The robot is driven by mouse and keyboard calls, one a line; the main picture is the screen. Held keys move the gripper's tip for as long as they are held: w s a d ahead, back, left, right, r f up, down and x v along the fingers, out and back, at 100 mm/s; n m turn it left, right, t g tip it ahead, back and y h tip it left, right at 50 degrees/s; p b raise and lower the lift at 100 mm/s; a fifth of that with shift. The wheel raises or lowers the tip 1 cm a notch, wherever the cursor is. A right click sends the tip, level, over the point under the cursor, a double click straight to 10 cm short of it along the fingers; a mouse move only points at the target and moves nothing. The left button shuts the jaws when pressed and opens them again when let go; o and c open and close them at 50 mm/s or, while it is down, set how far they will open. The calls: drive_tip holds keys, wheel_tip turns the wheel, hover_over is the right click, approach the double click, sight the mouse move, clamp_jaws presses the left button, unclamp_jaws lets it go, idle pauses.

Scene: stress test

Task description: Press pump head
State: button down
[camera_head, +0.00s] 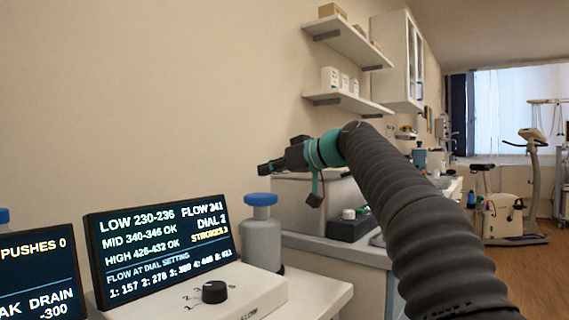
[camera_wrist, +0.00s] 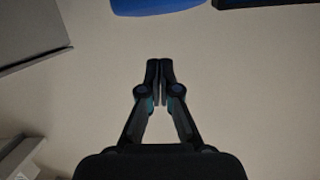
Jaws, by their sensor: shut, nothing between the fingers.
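A grey bottle (camera_head: 261,238) with a blue pump head (camera_head: 261,199) stands upright behind the white dial box. My gripper (camera_head: 264,169) appears just above the pump head in the head view, apart from it; the depth between them is unclear. In the wrist view my gripper (camera_wrist: 159,68) is shut and empty, fingertips together. A blue rounded shape (camera_wrist: 155,6), perhaps the pump head, is cut off at the top edge ahead of the fingertips. A screen (camera_head: 160,250) reads FLOW 241, DIAL 2, STROKES 3, LOW 230-236, MID 340-346 OK, HIGH 426-432 OK.
A black dial knob (camera_head: 214,292) sits on the white box (camera_head: 255,300). A second screen (camera_head: 40,275) at left reads PUSHES 0 and DRAIN -300. Another blue top (camera_head: 3,216) shows at the left edge. A counter (camera_head: 345,250) with a grey box stands behind; shelves (camera_head: 350,45) hang above.

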sight(270, 195)
drive_tip(key=shift+s+f+b, duration=0.15)
drive_tip(key=shift+f+b, duration=0.15)
drive_tip(key=shift+f, duration=0.7)
drive_tip(key=shift+s+f+b, duration=0.1)
drive_tip(key=shift+f+b, duration=0.2)
drive_tip(key=shift+f, duration=0.65)
wheel_tip(270, 195, down, 4)
drive_tip(key=b, duration=0.3)
drive_tip(key=shift+r, duration=0.15)
drive_tip(key=r+p, duration=0.1)
drive_tip(key=r, duration=0.1)
drive_tip(key=r+p, duration=0.2)
drive_tip(key=shift+w+d+r, duration=0.15)
drive_tip(key=shift+w+r, duration=0.05)
drive_tip(key=v, duration=1)
